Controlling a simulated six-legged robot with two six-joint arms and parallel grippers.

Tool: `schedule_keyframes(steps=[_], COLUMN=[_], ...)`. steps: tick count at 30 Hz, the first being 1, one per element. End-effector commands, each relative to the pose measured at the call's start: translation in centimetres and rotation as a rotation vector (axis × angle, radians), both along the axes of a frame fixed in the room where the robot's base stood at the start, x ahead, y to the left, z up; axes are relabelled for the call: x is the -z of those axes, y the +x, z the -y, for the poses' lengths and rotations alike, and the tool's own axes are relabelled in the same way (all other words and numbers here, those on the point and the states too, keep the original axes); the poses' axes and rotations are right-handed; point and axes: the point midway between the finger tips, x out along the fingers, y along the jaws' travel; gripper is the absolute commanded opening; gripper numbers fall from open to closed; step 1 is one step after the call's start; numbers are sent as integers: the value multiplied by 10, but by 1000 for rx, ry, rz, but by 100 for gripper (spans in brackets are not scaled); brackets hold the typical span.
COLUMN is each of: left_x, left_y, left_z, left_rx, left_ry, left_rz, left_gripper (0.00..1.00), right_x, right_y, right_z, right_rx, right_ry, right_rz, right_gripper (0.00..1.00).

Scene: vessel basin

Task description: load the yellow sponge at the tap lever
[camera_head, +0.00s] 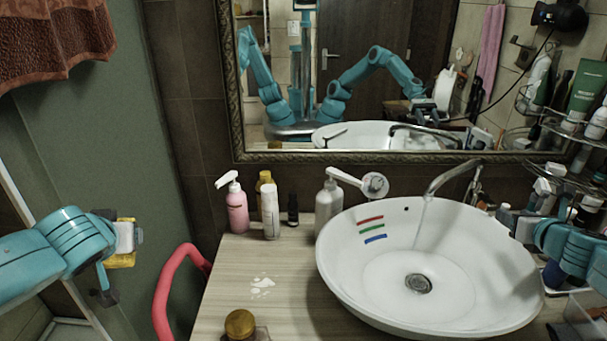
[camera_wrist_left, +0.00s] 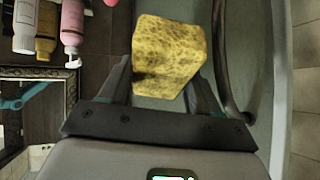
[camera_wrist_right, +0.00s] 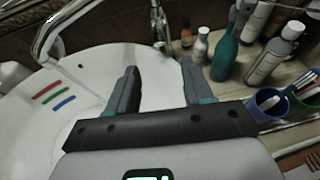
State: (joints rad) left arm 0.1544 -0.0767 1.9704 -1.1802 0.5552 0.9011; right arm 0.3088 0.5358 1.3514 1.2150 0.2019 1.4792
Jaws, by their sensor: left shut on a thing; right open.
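The yellow sponge (camera_wrist_left: 168,55) is a speckled block between the two fingers of my left gripper (camera_wrist_left: 165,75), which is shut on it. In the head view the sponge (camera_head: 122,261) hangs at the left, clear of the counter. The tap (camera_head: 470,180) stands behind the right part of the white basin (camera_head: 340,275), its spout curving over the bowl. A faint streak, perhaps water, shows below the spout. In the right wrist view an upright metal part by the tap, possibly the lever (camera_wrist_right: 158,22), stands near the basin rim. My right gripper (camera_wrist_right: 160,68) is open and empty at the basin's right side.
A pink pump bottle (camera_head: 236,208) and several small bottles stand left of the basin. An amber-capped bottle (camera_head: 240,324) is at the front edge. A red curved bar (camera_head: 164,290) lies between the sponge and counter. Bottles and cups crowd the right side.

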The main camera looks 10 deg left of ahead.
Motion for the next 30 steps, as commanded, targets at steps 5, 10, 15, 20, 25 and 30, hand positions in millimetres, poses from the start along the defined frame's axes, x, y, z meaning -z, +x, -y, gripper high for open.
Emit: schedule_keyframes(steps=[5,10,15,20,25,30], left_x=[-23,-44,-59,-63,-63,-63], left_y=[0,0,0,0,0,0], left_z=[0,0,0,0,0,0], left_rx=[0,0,0,0,0,0], left_ry=[0,0,0,0,0,0], left_rz=[0,0,0,0,0,0], left_gripper=[38,38,38,38,38,38], right_x=[12,22,29,34,37,37], right_y=[36,63,80,86,88,87], right_z=[-3,-3,-3,-3,-4,-4], right_rx=[-2,-1,0,0,0,0], right_ry=[0,0,0,0,0,0], right_rz=[-4,-3,-2,-1,-1,-1], right_gripper=[51,51,51,51,51,38])
